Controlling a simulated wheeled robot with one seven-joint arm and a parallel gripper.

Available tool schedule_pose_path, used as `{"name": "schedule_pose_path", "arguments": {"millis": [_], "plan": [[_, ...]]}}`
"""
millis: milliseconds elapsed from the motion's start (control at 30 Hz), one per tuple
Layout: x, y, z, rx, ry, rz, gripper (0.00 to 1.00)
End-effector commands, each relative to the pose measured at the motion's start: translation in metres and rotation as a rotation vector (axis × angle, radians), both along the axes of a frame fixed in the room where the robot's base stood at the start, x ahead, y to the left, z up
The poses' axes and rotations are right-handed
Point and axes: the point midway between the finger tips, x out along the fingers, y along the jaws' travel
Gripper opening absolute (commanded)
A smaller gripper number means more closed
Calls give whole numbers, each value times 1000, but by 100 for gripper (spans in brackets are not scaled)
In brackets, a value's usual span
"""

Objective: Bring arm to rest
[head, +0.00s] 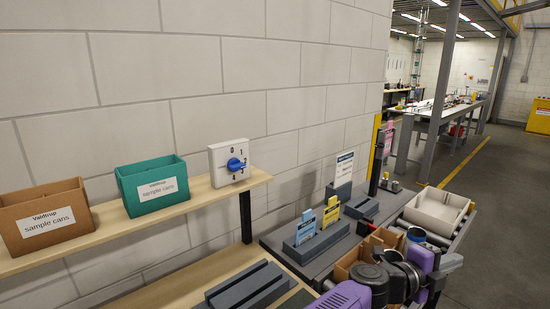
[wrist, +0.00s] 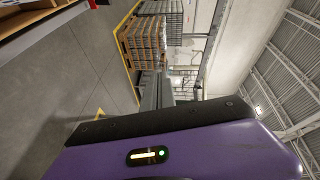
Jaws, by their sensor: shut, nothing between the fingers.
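My gripper (wrist: 157,90) shows in the wrist view beyond its dark bar and purple housing. Its grey fingers are together and hold nothing. The wrist camera looks out sideways over the hall floor, away from the work tables. In the head view, purple and black links of my arm are folded at the lower right, close to the bench.
A brown box (head: 48,222) and a teal box (head: 153,186) stand on the wall shelf beside a blue dial (head: 236,164). Loaded pallets (wrist: 143,42) stand far off. Open floor (head: 490,225) lies right.

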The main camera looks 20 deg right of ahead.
Motion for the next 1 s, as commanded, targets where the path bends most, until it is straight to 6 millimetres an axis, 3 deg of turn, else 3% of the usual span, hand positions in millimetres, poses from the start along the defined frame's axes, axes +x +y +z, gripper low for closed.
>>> {"name": "schedule_pose_path", "arguments": {"millis": [267, 400, 600, 800, 1000], "plan": [[-22, 93, -69, 77, 157, 129, 0], [-46, 155, -107, 108, 276, 235, 0], [-93, 229, -150, 112, 455, 397, 0], [-147, 282, -179, 71, 636, 565, 0], [-201, 312, -195, -15, 810, 732, 0]]}}
